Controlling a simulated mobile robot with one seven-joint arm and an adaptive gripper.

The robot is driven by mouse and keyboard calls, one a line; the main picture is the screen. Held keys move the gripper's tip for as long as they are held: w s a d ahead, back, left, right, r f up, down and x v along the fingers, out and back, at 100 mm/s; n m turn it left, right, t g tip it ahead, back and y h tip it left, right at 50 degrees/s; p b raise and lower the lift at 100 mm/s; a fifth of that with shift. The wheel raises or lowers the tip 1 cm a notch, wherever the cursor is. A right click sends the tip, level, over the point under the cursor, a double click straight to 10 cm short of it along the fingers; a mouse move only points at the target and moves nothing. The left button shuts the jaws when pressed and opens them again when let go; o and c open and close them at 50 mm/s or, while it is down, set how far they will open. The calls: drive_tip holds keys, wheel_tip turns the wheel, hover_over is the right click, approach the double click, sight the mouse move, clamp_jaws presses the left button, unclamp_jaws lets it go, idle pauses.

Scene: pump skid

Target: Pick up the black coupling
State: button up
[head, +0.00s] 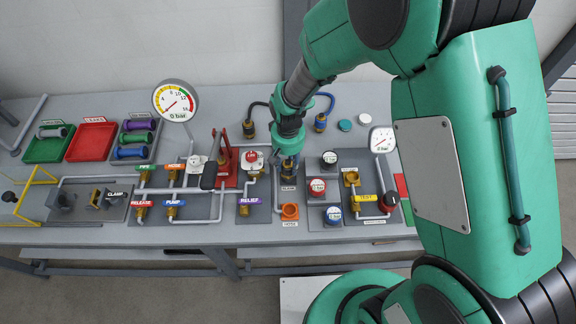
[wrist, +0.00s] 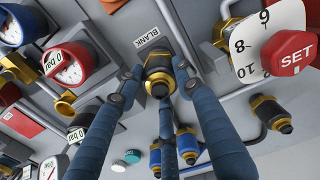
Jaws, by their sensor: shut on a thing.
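My gripper (head: 288,160) points down over the plate labelled BLANK. In the wrist view its blue-grey fingers (wrist: 158,92) are shut around a brass coupling with a black end, the black coupling (wrist: 158,76). The coupling is at the BLANK fitting, beside the white BLANK label (wrist: 147,37). I cannot tell whether it is seated on the fitting or just above it. In the head view my gripper hides most of it. Another brass coupling with a black end (wrist: 270,112) stands apart; in the head view it (head: 249,130) carries a black hose.
Blue couplings (wrist: 187,143) stand near the fingers, one with a blue hose (head: 320,122). Colored trays (head: 90,140) lie at the far left.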

wheel_tip(320, 180, up, 2)
drive_tip(key=shift+w+r, duration=0.1)
drive_tip(key=shift+r, duration=0.15)
drive_tip(key=s+d, duration=0.2)
drive_tip(key=s, duration=0.5)
drive_tip(key=s+d+r+p, duration=0.1)
drive_tip(key=s+d, duration=0.2)
drive_tip(key=s, duration=0.5)
drive_tip(key=shift+s+d+r, duration=0.15)
drive_tip(key=shift+r, duration=0.05)
drive_tip(key=w+a+p, duration=0.2)
drive_tip(key=w, duration=0.9)
drive_tip(key=w+a+p, duration=0.3)
drive_tip(key=w, duration=0.8)
drive_tip(key=shift+a, duration=0.35)
drive_tip(key=shift+f, duration=0.1)
drive_tip(key=w+a, duration=0.2)
drive_tip(key=w, duration=0.5)
drive_tip(key=w+a+f, duration=0.1)
drive_tip(key=w+a, duration=0.1)
drive_tip(key=w, duration=0.6)
drive_tip(key=shift+a+f+p, duration=0.25)
drive_tip(key=shift+a+p, duration=0.15)
drive_tip(key=shift+p, duration=0.05)
drive_tip(key=shift+w, duration=0.1)
